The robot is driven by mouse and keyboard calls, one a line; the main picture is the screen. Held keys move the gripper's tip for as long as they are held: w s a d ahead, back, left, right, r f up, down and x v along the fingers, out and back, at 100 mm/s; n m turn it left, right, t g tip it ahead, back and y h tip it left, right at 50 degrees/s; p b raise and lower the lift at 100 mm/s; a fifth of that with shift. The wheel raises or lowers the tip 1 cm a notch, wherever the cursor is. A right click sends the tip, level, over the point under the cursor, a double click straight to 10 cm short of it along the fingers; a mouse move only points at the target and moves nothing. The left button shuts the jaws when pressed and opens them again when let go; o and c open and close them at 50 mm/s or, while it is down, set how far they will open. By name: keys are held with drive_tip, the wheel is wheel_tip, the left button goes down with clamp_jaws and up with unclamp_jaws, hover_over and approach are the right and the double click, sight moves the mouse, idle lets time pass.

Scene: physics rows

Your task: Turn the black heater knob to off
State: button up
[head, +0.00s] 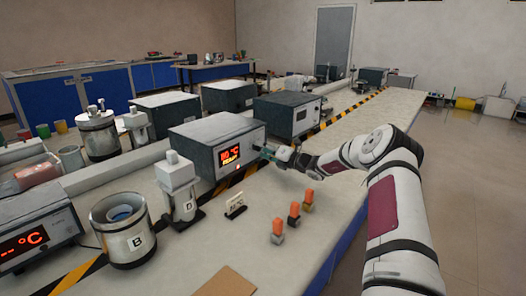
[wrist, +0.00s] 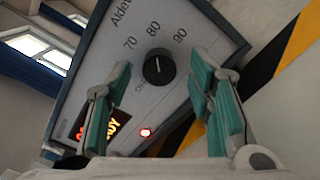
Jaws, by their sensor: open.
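The black heater knob (wrist: 158,67) is round and sits on the pale front panel of a grey heater box (head: 210,140). In the wrist view a light mark on it points up toward the printed numbers, which read 70, 80 and 90. My gripper (wrist: 160,82) is open, with one teal-padded finger on each side of the knob and gaps showing between them. In the head view my gripper (head: 266,152) is at the right part of the heater's front panel and hides the knob. The heater's red display (head: 230,156) is lit, and a small red light (wrist: 146,132) glows below the knob.
A white-topped device (head: 179,185) marked D and a metal pot (head: 122,232) marked B stand left of the heater. A small sign (head: 235,206) and several orange-topped pieces (head: 294,212) stand in front. Another heater box (head: 288,112) is behind. The bench's right side is mostly clear.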

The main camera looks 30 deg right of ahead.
drive_tip(key=shift+w+a, duration=0.1)
drive_tip(key=shift+w, duration=0.05)
clamp_jaws()
